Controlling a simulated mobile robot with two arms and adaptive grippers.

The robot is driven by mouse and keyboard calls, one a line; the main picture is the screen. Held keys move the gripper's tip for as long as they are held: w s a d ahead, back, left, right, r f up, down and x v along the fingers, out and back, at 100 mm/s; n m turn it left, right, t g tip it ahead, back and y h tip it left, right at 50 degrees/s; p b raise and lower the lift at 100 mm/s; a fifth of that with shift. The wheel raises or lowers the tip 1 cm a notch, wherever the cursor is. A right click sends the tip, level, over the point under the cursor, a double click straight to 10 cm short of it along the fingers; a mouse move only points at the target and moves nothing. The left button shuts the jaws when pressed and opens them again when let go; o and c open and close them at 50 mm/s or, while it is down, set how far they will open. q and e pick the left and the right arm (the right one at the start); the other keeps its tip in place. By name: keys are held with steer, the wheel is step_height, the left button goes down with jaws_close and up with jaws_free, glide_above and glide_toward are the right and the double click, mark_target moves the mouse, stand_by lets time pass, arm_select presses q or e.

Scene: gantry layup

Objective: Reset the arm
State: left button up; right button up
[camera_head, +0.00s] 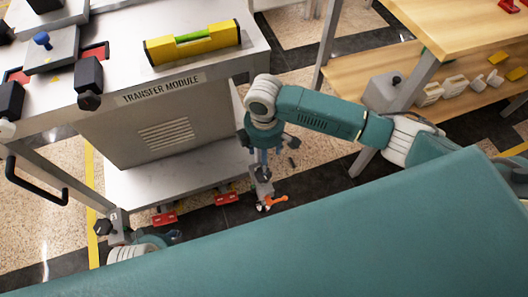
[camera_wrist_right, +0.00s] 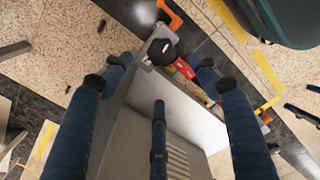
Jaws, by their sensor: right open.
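My right arm (camera_head: 320,112) reaches in from the right in the head view and bends down at the wrist. My right gripper (camera_head: 265,158) hangs beside the right end of the transfer module cart (camera_head: 157,130), above its lower corner. In the right wrist view its blue fingers (camera_wrist_right: 160,110) are spread wide with nothing between them. The cart's corner and lower shelf (camera_wrist_right: 180,106) show beyond them. Of my left arm, only a teal and white wrist part (camera_head: 140,247) shows at the lower left. Its fingers cannot be made out clearly.
A yellow level (camera_head: 193,43) lies on the cart top near black clamps (camera_head: 88,76). An orange lever (camera_head: 277,201) and red pedals (camera_head: 226,198) sit low on the cart. A wooden bench (camera_head: 470,28) with a shelf of white and yellow parts stands at right. Speckled floor separates them.

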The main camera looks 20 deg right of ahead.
steer(key=s+a+f+m+t+y, duration=0.25)
steer(key=s+a+f+m, duration=0.2)
steer(key=s+a, duration=0.25)
steer(key=s+d+f+m+h, duration=0.2)
steer(key=s+d+f+m, duration=0.2)
steer(key=s+d+m, duration=0.75)
arm_select(q)
steer(key=s+a+r+g+p, duration=0.1)
steer(key=s+r+p, duration=0.1)
steer(key=s+p, duration=0.8)
steer(key=s+a+r+g+p, duration=0.1)
steer(key=s+p, duration=0.9)
steer(key=p, duration=1.6)
step_height(320, 180, up, 3)
steer(key=shift+s+a+f, duration=0.15)
steer(key=shift+s+a, duration=0.2)
steer(key=shift+a, duration=0.35)
arm_select(e)
steer(key=s+d+r+n, duration=0.2)
steer(key=s, duration=0.7)
steer(key=s+d+r+n+g, duration=0.1)
steer(key=s+d+r+n, duration=0.1)
steer(key=s, duration=0.7)
steer(key=shift+s+d+r, duration=0.2)
steer(key=shift+d+r, duration=0.5)
steer(key=shift+r, duration=0.1)
